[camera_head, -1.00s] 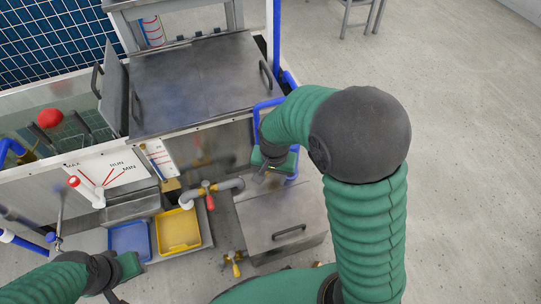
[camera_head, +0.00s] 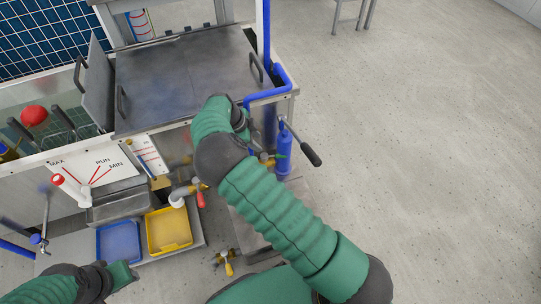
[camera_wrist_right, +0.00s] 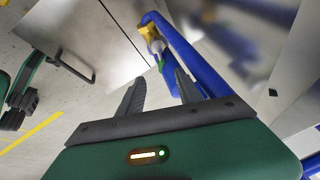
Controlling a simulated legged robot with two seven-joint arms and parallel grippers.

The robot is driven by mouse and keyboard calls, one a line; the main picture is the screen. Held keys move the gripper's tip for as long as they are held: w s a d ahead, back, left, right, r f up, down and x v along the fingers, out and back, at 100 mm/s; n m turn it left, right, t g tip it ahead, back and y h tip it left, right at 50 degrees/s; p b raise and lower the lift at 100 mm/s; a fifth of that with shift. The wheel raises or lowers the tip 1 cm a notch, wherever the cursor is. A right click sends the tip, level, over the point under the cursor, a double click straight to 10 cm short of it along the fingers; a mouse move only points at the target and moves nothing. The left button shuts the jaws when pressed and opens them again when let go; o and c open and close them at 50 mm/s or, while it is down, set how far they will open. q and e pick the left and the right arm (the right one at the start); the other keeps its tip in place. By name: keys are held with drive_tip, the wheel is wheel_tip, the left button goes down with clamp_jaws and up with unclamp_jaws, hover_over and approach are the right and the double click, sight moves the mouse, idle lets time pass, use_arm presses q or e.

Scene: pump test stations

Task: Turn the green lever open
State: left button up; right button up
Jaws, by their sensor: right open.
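A small green lever (camera_head: 281,155) shows beside the blue pipe at the right end of the station, close to a brass valve (camera_head: 267,160). In the right wrist view a small green piece (camera_wrist_right: 160,63) shows below the brass valve (camera_wrist_right: 149,35), ahead of the fingers. My right gripper (camera_head: 241,122) is partly hidden by its own arm, to the left of the lever. In the wrist view its two fingers (camera_wrist_right: 158,90) are apart with nothing held, and the blue pipe lies beyond them. My left gripper (camera_head: 119,276) is at the lower left, and its jaws are unclear.
A blue cylinder (camera_head: 285,148) and a black-handled rod (camera_head: 309,153) stand near the lever. A steel lid (camera_head: 185,80) covers the tank to the left. A red-handled valve (camera_head: 199,196), blue tray (camera_head: 118,241) and yellow tray (camera_head: 169,230) are lower.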

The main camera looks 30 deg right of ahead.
sight(272, 155)
drive_tip(key=b+x, duration=0.5)
drive_tip(key=x, duration=0.9)
drive_tip(key=shift+d+f, duration=0.15)
drive_tip(key=shift+f, duration=0.15)
clamp_jaws()
drive_tip(key=shift+r, duration=0.1)
idle(0.4)
